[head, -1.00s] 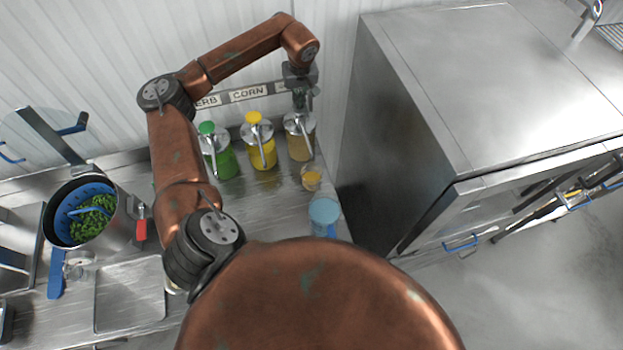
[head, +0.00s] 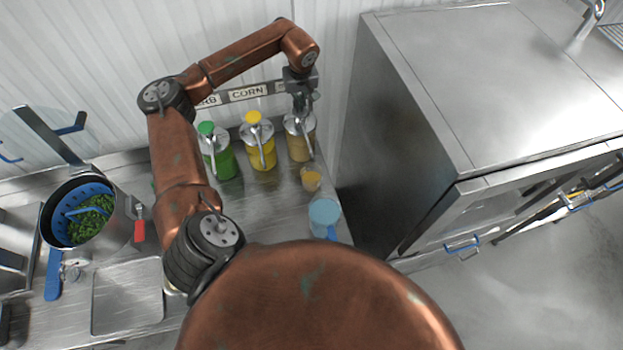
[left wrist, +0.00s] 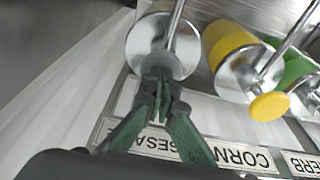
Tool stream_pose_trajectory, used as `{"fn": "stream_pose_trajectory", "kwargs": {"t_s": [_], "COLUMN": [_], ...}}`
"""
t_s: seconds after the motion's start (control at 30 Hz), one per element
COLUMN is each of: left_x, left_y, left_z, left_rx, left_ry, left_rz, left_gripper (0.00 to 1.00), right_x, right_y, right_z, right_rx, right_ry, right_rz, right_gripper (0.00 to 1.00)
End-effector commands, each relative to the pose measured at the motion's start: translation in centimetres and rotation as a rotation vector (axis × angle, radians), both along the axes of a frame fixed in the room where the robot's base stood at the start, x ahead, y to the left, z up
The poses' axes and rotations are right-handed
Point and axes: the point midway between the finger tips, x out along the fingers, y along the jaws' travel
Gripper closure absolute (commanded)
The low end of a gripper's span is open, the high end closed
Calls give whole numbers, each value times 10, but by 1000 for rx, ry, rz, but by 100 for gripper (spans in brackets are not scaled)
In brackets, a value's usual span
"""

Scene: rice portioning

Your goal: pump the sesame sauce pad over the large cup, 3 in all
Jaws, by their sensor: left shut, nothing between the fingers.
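The sesame sauce dispenser (head: 299,146) is a tan jar with a silver lid and pump, at the right end of a row of three. Its lid (left wrist: 140,42) shows in the left wrist view near the SESAME label. My left gripper (head: 301,105) is over its pump top, pointing down. Its green fingers (left wrist: 160,82) are shut with nothing between them, at the pump head, which they partly hide. A small clear cup (head: 311,179) with tan-yellow sauce stands in front of this dispenser. I cannot tell whether it is the large cup. My right gripper is out of view.
A yellow-capped dispenser (head: 262,155) and a green-capped one (head: 226,163) stand to the left. A pale blue jug (head: 324,211) is near the counter edge. A pot (head: 122,232) with a blue basket of greens is at left. A steel cabinet (head: 400,150) bounds the right.

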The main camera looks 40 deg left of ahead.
Motion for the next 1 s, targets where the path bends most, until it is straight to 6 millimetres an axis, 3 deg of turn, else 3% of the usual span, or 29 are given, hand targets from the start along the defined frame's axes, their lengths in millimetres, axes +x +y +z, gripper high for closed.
{"fn": "stream_pose_trajectory", "kwargs": {"t_s": [0.6,1.0], "left_x": [-1,-1], "left_y": [0,0], "left_z": [35,37], "left_rx": [1,0], "left_ry": [2,2], "left_rz": [-1,0], "left_gripper": [100,100], "right_x": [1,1], "right_y": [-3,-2], "right_z": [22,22], "right_rx": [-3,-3], "right_ry": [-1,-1], "right_rz": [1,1], "right_gripper": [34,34]}}
